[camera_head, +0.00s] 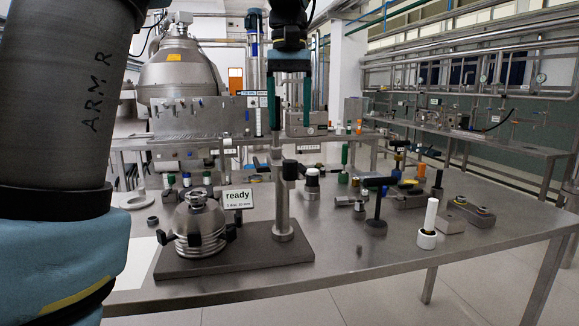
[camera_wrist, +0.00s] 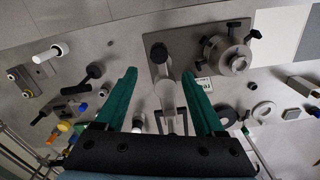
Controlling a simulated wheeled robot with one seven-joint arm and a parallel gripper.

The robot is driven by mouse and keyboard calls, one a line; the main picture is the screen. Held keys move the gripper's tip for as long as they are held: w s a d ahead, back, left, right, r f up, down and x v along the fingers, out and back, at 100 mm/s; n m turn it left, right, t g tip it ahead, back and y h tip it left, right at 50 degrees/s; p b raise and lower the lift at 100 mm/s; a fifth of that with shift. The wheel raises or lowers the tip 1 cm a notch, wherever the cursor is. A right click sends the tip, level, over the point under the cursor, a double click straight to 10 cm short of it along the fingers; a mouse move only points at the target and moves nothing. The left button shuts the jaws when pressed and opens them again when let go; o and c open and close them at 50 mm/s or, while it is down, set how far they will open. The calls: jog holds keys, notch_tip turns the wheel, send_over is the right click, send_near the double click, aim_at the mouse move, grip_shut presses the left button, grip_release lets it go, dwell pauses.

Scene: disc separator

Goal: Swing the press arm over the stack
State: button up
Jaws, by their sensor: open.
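The disc stack (camera_head: 198,228) stands on the left of a dark base plate (camera_head: 240,262), beside a "ready" sign. It also shows at upper right in the wrist view (camera_wrist: 228,54). A silver upright post (camera_head: 283,205) with a dark top rises at the plate's right end. The press arm (camera_wrist: 167,95) appears to run from the post away from the stack, between my fingers in the wrist view; its far end is hard to make out. My gripper (camera_head: 290,118) is open, its two teal fingers pointing down above and behind the post. I cannot tell whether they touch the arm.
Right of the post stand a white-topped cylinder (camera_head: 312,184), a black-handled tool (camera_head: 376,210) and a white rod on a round base (camera_head: 429,225). Several bottles and small parts crowd behind the post. The table front is clear right of the plate.

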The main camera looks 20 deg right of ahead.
aim_at(290, 161)
notch_tip(290, 161, down, 10)
jog(key=shift+f, duration=0.25)
dwell(0.4)
grip_shut()
dwell(0.3)
jog(key=shift+d, duration=0.1)
dwell(0.8)
